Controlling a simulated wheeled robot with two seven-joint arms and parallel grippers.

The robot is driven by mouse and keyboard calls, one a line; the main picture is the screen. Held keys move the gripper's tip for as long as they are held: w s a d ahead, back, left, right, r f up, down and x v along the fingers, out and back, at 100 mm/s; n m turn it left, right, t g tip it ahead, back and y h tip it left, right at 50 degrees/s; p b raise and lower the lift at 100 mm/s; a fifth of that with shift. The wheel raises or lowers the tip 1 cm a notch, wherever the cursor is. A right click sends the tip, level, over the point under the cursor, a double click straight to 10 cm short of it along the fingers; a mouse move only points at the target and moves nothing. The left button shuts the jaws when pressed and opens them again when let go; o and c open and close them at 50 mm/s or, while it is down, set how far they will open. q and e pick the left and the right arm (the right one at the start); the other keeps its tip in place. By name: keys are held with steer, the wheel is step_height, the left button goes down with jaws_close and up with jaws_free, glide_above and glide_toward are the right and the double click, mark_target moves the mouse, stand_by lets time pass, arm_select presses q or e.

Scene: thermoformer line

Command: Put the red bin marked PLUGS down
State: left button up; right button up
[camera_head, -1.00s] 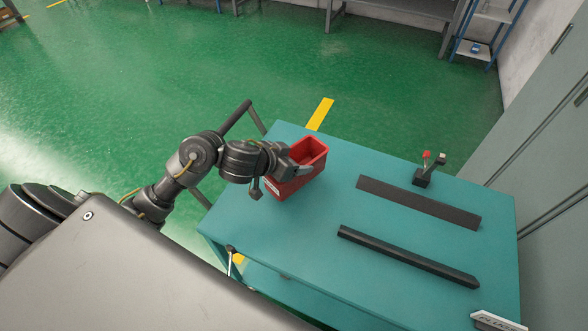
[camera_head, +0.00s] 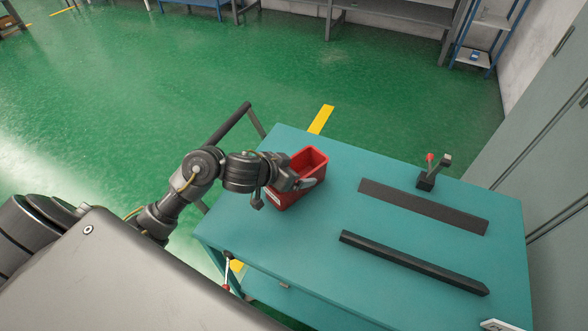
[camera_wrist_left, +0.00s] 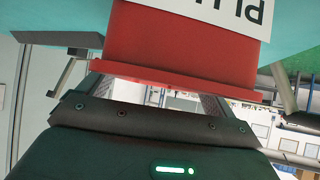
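The red bin (camera_head: 298,179) stands upright on the teal table (camera_head: 330,215), near its far left corner. In the left wrist view the bin (camera_wrist_left: 185,45) fills the upper middle, with part of its white label (camera_wrist_left: 235,12) reading upside down. My left gripper (camera_head: 293,183) is at the bin's near left side. The bin's underside is hidden. My right gripper is not in view.
A dark flat strip (camera_head: 420,206) and a black bar (camera_head: 410,262) lie on the table to the right of the bin. A small black lever unit with a red knob (camera_head: 426,180) stands at the right rear edge. Grey cabinets (camera_head: 545,180) are close on the right.

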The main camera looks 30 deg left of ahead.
arm_select(q)
steer(key=shift+r, duration=0.25)
steer(key=p+v, duration=0.5)
steer(key=v, duration=0.7)
steer(key=shift+a+f, duration=0.1)
steer(key=shift+f, duration=0.1)
